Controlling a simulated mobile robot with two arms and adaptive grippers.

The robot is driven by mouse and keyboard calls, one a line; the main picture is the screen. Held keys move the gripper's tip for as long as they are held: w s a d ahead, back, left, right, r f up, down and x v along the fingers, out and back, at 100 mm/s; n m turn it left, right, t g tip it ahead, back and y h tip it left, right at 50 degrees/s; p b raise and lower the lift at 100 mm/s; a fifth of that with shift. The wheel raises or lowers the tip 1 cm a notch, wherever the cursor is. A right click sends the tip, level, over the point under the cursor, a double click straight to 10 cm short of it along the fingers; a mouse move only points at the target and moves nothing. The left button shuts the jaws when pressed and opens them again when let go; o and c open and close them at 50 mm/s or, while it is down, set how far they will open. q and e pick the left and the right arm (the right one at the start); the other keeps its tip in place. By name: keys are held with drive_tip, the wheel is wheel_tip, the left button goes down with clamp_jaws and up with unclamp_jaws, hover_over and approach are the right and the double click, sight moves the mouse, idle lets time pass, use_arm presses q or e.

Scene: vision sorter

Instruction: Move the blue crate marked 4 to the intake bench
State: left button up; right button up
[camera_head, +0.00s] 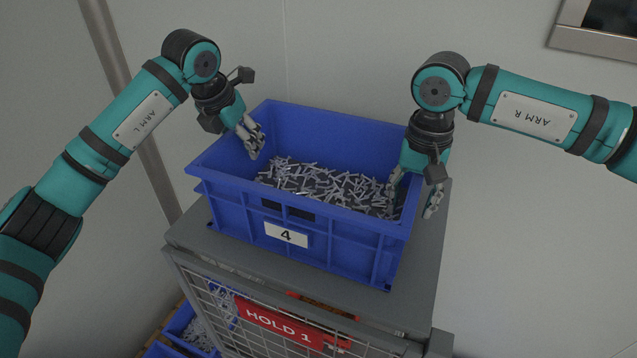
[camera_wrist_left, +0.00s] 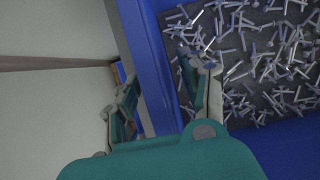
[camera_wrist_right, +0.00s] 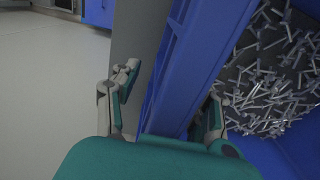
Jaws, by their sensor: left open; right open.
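The blue crate marked 4 (camera_head: 330,238) sits on top of a grey cage stand (camera_head: 205,237) and holds many small metal parts. My left gripper (camera_head: 252,138) is open at the crate's left wall. In the left wrist view its fingers (camera_wrist_left: 165,95) are on either side of that blue wall (camera_wrist_left: 150,60), one outside, one inside. My right gripper (camera_head: 415,195) is open at the crate's right wall. In the right wrist view its fingers (camera_wrist_right: 165,100) straddle the right wall (camera_wrist_right: 190,60). I cannot tell whether any finger touches the crate.
The stand has a mesh front with a red sign reading HOLD 1 (camera_head: 280,325). More blue crates with metal parts (camera_head: 185,325) show low inside the stand. A pale wall is close behind, with a vertical post (camera_head: 130,90) at the left and a framed panel (camera_head: 598,28) at the upper right.

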use_arm(q)
drive_tip(key=shift+f, duration=0.15)
use_arm(e)
drive_tip(key=shift+f, duration=0.2)
use_arm(q)
clamp_jaws()
use_arm(e)
clamp_jaws()
drive_tip(key=shift+r, duration=0.2)
use_arm(q)
drive_tip(key=shift+w+r, duration=0.2)
drive_tip(key=shift+r, duration=0.05)
use_arm(e)
drive_tip(key=shift+w, duration=0.2)
